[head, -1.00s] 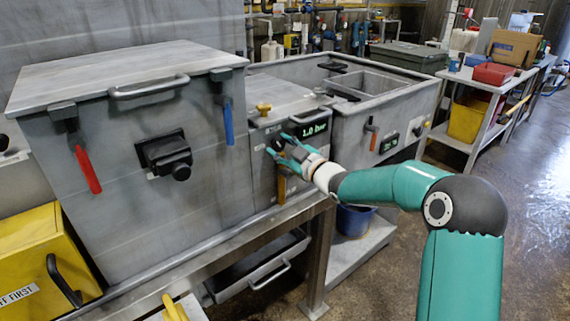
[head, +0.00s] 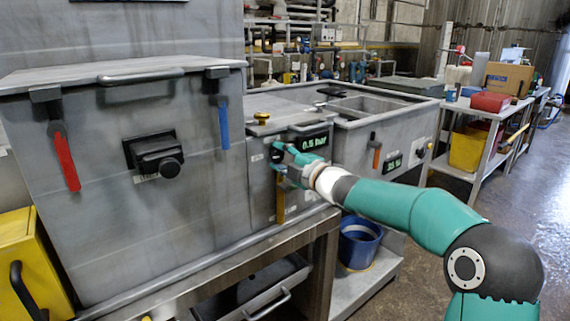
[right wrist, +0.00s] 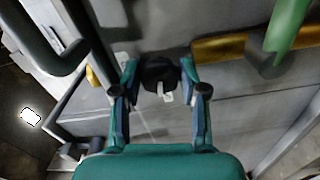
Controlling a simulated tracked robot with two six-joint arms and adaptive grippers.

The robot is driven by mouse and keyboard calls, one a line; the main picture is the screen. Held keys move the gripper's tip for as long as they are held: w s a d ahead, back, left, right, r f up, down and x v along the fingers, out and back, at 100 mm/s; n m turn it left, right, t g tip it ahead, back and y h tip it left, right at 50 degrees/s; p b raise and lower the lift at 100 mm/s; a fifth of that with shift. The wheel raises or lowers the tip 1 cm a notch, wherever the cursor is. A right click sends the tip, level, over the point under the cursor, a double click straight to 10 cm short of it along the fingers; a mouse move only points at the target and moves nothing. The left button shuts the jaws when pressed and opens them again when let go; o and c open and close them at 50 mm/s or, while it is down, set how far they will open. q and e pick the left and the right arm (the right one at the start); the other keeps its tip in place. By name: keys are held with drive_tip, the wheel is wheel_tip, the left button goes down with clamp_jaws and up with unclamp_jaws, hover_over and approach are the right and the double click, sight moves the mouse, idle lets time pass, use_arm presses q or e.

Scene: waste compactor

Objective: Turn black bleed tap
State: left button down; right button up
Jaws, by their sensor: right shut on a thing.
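The black bleed tap (right wrist: 160,72) is on the front of the middle grey unit (head: 258,180), below and left of its lit display (head: 314,141), which reads 0.15 bar. My right gripper (head: 276,157) reaches it from the right. In the right wrist view my right gripper (right wrist: 160,70) has one teal finger on each side of the tap and is shut on it. A small pale pointer or mark shows on the tap. In the head view the fingers mostly hide the tap. My left gripper is not in view.
Red (head: 66,160) and blue (head: 223,122) latch handles are on the large box at left. A blue bucket (head: 360,243) stands below at right.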

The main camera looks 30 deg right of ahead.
drive_tip(key=shift+a+f+n, duration=0.15)
drive_tip(key=shift+f+n, duration=0.25)
drive_tip(key=shift+n, duration=0.1)
drive_tip(key=o, duration=1.1)
drive_tip(key=shift+r, duration=0.1)
drive_tip(key=shift+o, duration=0.2)
drive_tip(key=shift+r, duration=0.1)
drive_tip(key=shift+s, duration=0.1)
drive_tip(key=s+d, duration=0.1)
drive_tip(key=s, duration=1)
drive_tip(key=shift+s, duration=0.4)
